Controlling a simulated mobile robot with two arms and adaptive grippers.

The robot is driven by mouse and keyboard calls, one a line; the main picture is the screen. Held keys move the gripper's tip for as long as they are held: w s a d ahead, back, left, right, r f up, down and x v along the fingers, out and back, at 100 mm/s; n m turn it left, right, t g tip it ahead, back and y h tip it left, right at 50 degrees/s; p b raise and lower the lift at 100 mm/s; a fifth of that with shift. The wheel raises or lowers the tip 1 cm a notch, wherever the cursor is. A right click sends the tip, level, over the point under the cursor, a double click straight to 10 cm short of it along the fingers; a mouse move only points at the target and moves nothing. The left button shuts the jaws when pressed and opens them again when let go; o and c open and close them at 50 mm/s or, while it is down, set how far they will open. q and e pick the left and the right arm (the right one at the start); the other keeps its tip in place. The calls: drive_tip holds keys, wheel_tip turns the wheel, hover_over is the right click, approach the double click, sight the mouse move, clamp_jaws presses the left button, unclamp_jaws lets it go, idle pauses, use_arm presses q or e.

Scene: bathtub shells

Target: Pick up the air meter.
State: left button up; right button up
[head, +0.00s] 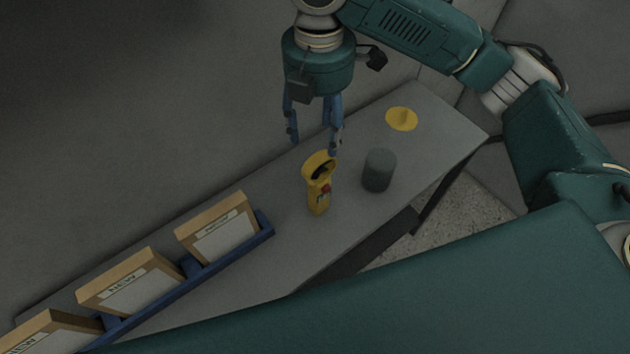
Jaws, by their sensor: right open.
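The air meter (318,190) is a yellow handheld device with a ring-shaped top and a small red part on its body. It stands on the grey table near the middle of the head view. My right gripper (313,143) hangs pointing down just behind and above the air meter. Its blue fingers are apart, with nothing between them. One fingertip overlaps the top of the air meter in the picture; I cannot tell whether they touch. My left gripper is not in view.
A dark grey cylinder (379,170) stands right of the air meter. A yellow disc (401,118) lies farther back on the table (350,240). A blue rack (225,262) with labelled, wood-framed panels (218,228) fills the left part.

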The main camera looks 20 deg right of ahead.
sight(318, 155)
drive_tip(key=f, duration=0.1)
drive_tip(key=s+f, duration=0.1)
drive_tip(key=f, duration=0.1)
drive_tip(key=shift+f, duration=0.1)
drive_tip(key=shift+f+p, duration=0.25)
drive_tip(key=shift+p, duration=0.05)
drive_tip(key=f, duration=0.1)
drive_tip(key=f+p, duration=0.1)
drive_tip(key=f, duration=0.1)
drive_tip(key=w+f, duration=0.1)
drive_tip(key=f, duration=0.1)
drive_tip(key=shift+p, duration=0.35)
drive_tip(key=shift+f, duration=0.1)
drive_tip(key=shift+c, duration=0.8)
drive_tip(key=c, duration=0.8)
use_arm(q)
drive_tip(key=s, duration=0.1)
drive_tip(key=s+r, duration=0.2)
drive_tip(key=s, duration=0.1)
use_arm(e)
clamp_jaws()
